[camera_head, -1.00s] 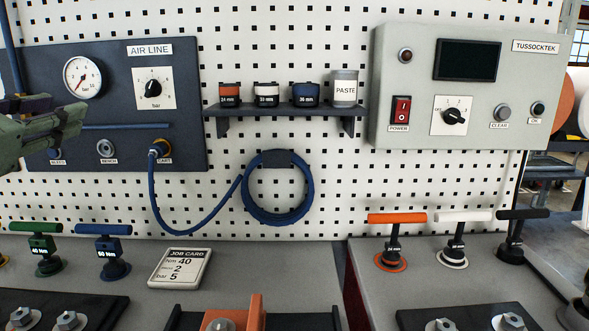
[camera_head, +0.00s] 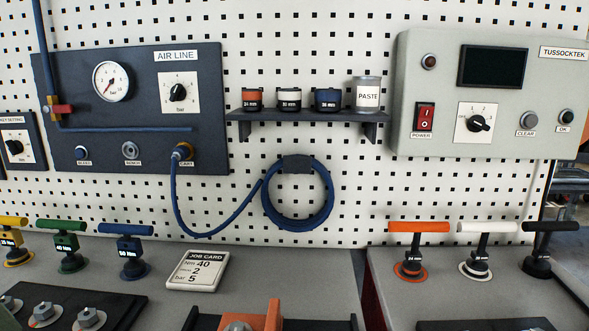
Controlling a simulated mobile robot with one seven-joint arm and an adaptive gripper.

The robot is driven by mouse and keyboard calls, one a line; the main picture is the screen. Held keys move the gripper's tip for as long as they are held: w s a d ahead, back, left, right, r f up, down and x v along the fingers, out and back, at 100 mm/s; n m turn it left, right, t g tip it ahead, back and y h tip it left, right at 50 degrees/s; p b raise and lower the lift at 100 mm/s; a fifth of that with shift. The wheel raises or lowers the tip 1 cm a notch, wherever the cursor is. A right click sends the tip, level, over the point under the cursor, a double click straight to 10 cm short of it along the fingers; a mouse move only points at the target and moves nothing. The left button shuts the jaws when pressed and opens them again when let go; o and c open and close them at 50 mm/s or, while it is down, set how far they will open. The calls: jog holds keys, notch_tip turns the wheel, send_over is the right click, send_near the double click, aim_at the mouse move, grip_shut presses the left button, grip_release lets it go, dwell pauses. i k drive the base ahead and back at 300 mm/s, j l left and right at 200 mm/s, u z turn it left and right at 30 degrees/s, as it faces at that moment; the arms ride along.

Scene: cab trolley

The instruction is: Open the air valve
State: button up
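The air valve (camera_head: 54,106) is a small brass body on the blue pipe at the left edge of the dark AIR LINE panel (camera_head: 205,110). Its short red handle (camera_head: 63,111) sticks out to the right, across the vertical pipe. The round pressure gauge (camera_head: 111,81) is right of the valve; its needle seems to point to the lower left, at the low end. A black bar knob (camera_head: 177,93) sits right of the gauge. My gripper is not in view now, so its state cannot be seen.
Below the panel stand T-handled tools in yellow, green (camera_head: 66,245) and blue (camera_head: 128,252). A job card (camera_head: 197,271) reads Nm 40, 2, bar 5. A blue hose (camera_head: 177,200) hangs from the CART port. The space in front of the valve looks clear.

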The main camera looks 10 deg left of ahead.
aim_at(58, 109)
jog(key=u, duration=1.25)
jog(key=i+j+z, duration=0.15)
jog(key=z, duration=0.25)
jog(key=i+j+z, duration=0.35)
jog(key=i+l+z, duration=0.15)
jog(key=i+l, duration=0.05)
jog(key=i, duration=0.05)
